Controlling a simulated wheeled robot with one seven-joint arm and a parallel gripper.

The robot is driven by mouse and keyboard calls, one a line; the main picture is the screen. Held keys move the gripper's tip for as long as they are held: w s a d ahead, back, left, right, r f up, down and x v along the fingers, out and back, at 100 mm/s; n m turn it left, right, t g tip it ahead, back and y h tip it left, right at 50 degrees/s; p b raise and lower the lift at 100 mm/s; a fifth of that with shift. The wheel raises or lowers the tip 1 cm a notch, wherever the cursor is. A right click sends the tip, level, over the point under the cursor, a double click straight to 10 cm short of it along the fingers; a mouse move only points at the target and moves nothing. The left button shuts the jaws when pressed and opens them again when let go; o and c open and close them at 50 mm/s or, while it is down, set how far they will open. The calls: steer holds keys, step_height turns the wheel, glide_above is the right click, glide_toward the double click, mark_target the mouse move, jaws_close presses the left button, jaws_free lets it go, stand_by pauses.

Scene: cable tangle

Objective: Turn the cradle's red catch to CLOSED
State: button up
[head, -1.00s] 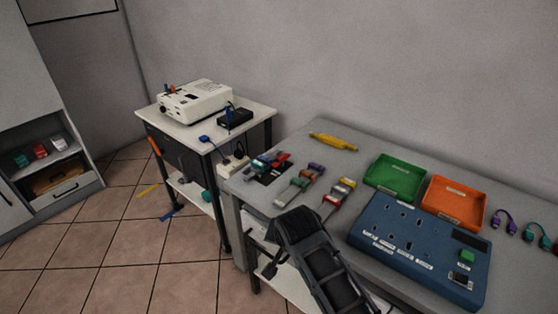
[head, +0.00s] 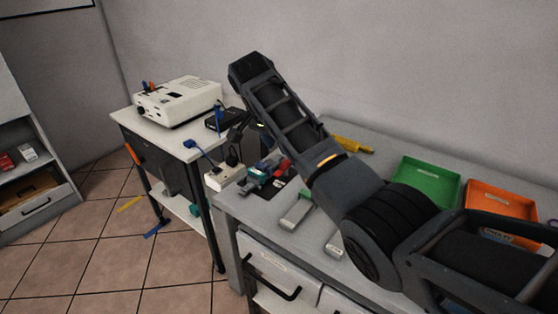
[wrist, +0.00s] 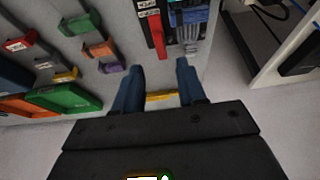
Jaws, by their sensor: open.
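The cradle (head: 262,181) sits on a dark mat at the left end of the grey bench, with teal, red and blue parts. In the wrist view the cradle (wrist: 181,17) is at the top, beyond my fingertips. A long red piece (wrist: 155,37) with white labels beside it lies along its left side; it looks like the catch, but the lettering is too small to read. My gripper (wrist: 157,72) is open and empty, its two blue fingers apart, short of the cradle. In the head view my arm hides my fingers.
Green (head: 428,182) and orange (head: 500,210) trays stand on the bench to the right. A yellow tool (head: 352,144) lies at the back. A white power strip (head: 224,177) with black plugs is left of the cradle. A side table (head: 150,126) holds a white box (head: 178,101).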

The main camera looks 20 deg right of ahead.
mark_target(284, 163)
steer(key=x, duration=0.7)
steer(key=shift+f, duration=0.25)
jaws_close()
